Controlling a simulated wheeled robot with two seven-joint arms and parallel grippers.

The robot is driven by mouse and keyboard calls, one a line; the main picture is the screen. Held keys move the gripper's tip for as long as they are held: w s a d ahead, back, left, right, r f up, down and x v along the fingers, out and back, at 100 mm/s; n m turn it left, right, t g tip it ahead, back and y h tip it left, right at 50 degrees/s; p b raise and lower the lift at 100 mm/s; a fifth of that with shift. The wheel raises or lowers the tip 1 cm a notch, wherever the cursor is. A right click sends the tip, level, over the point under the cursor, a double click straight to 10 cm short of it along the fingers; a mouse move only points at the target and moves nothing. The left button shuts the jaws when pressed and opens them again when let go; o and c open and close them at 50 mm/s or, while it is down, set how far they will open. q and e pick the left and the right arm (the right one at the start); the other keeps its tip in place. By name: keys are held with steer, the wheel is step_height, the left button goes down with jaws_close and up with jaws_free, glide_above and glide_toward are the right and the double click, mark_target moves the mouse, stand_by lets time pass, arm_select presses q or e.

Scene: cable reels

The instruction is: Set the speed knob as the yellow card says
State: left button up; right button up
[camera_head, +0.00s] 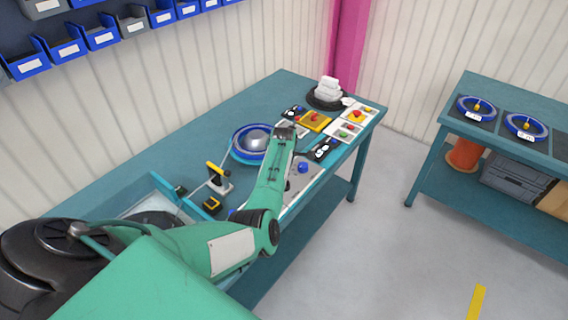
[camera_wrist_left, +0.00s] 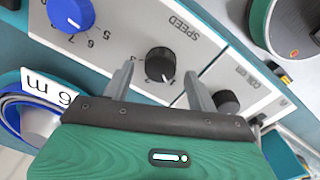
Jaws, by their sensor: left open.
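In the left wrist view, my left gripper (camera_wrist_left: 159,70) is open, its two fingers on either side of a black knob (camera_wrist_left: 160,62) on a pale control panel (camera_wrist_left: 125,40). I cannot tell whether the fingers touch it. Another black knob (camera_wrist_left: 228,101) is to the right. In the head view, the blue knob (camera_head: 303,167) shows beside my left arm, which hides part of the panel. I cannot make out a readable yellow card. My right gripper is not in view.
A blue reel (camera_head: 250,143), a yellow-handled tool (camera_head: 216,171) and a yellow panel with a red button (camera_head: 315,121) are on the teal bench. A second bench (camera_head: 462,130) is at the right, across clear floor.

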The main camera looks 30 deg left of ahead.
arm_select(q)
step_height(320, 180, up, 12)
steer(key=b, duration=0.2)
steer(key=shift+s, duration=0.25)
stand_by(0.4)
